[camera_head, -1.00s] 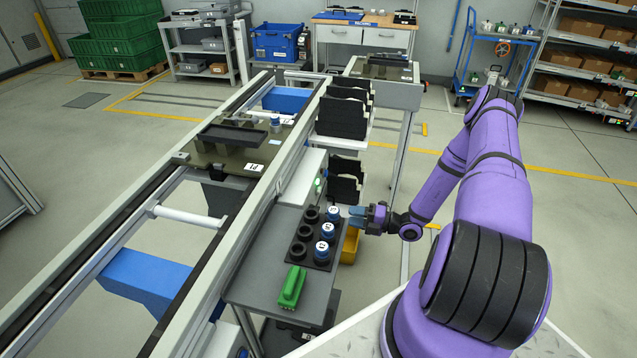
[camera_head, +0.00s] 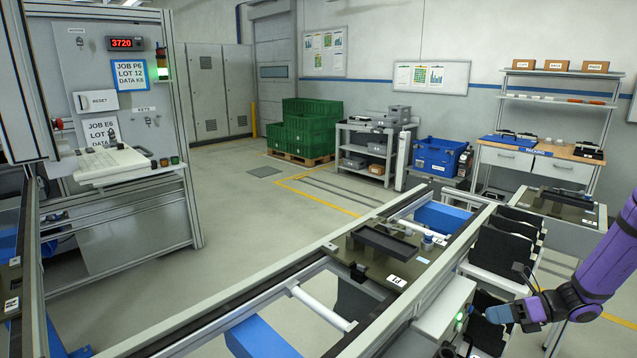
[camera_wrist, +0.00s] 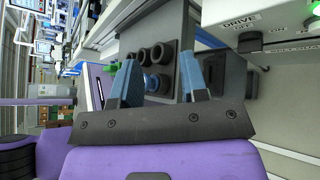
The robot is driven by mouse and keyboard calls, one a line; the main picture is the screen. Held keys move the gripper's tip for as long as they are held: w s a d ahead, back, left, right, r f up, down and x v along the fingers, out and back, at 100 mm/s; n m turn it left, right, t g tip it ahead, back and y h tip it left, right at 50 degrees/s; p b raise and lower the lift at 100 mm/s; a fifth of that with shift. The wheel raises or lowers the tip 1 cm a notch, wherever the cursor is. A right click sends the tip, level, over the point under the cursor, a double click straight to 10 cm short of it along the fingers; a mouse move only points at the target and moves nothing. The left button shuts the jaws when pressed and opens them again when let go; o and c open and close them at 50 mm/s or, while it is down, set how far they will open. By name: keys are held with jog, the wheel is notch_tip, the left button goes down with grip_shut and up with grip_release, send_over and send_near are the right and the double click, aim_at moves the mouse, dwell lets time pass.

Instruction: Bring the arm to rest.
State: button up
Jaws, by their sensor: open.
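My arm's purple forearm comes in from the right edge of the head view. My gripper (camera_head: 497,314) is at the lower right there, with blue fingertips pointing left, near the black bins and a small green button. In the wrist view my gripper (camera_wrist: 158,78) is open, its two blue fingers apart with nothing held between them. Beyond the fingers lies a black holder (camera_wrist: 139,58) with several round sockets. A blue part (camera_wrist: 152,82) shows at the holder, between the fingers in the picture and apart from them.
A grey box marked DRIVE (camera_wrist: 262,22) is at the right of the wrist view. In the head view, black bins (camera_head: 503,250) stand beside the conveyor, which carries a dark pallet (camera_head: 355,262). A control cabinet (camera_head: 130,225) stands at left.

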jog(key=s+a+r+n+g+h, duration=0.1)
jog(key=s+a+r+n+h, duration=0.2)
jog(key=r+n, duration=0.35)
jog(key=s+a+r+n+g+h, duration=0.2)
jog(key=s+a+r+n, duration=0.15)
jog(key=r, duration=0.55)
jog(key=s+a+r+n+g+h, duration=0.1)
jog(key=s+a+r+n+h, duration=0.2)
jog(key=r+n, duration=0.35)
jog(key=s+a+r+n+t+h, duration=0.2)
jog(key=s+r+n+t+h, duration=0.3)
jog(key=s+r+n, duration=0.8)
jog(key=s+t, duration=0.1)
jog(key=s, duration=0.2)
jog(key=shift+s+a+h, duration=0.2)
jog(key=shift+a+h, duration=0.1)
